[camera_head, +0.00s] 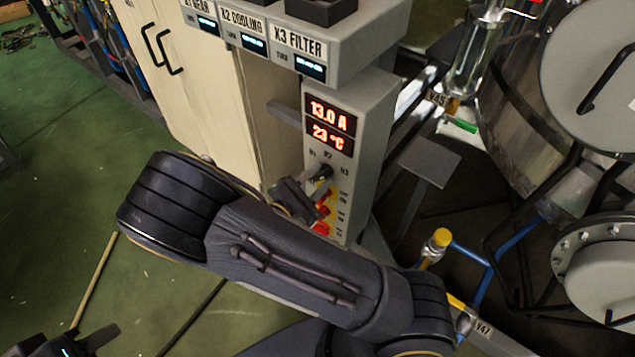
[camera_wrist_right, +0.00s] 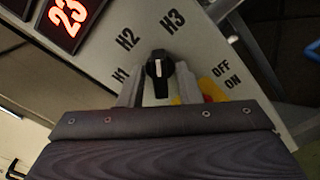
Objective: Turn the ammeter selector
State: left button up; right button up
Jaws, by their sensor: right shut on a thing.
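The ammeter selector (camera_head: 326,171) is a black knob with a white mark on the grey panel, below the red 13.0 A and 23 °C display (camera_head: 330,124). In the right wrist view the selector (camera_wrist_right: 160,70) sits among the labels H1, H2 and H3, its mark pointing up in the picture, roughly between H2 and H3. My right gripper (camera_head: 308,192) is at the panel, its two fingers either side of the selector, shut on it; the fingers (camera_wrist_right: 160,92) also show in the wrist view. Only part of my left gripper (camera_head: 85,345) shows, low at the left, away from the panel.
Red and yellow switches (camera_head: 323,211) sit just below the selector, close to my right gripper. The cabinet (camera_head: 205,85) stands left of the panel. A steel vessel (camera_head: 520,120) and blue pipes (camera_head: 487,285) are to the right. Green floor (camera_head: 60,190) is open at the left.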

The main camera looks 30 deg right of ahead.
jog(key=shift+f+m+b, duration=0.1)
jog(key=shift+m+b, duration=0.3)
jog(key=shift+m, duration=0.5)
jog(key=o, duration=0.6)
jog(key=shift+a, duration=0.15)
jog(key=v, duration=0.7)
jog(key=shift+s+a, duration=0.15)
jog(key=shift+a, duration=0.2)
jog(key=shift+d, duration=0.1)
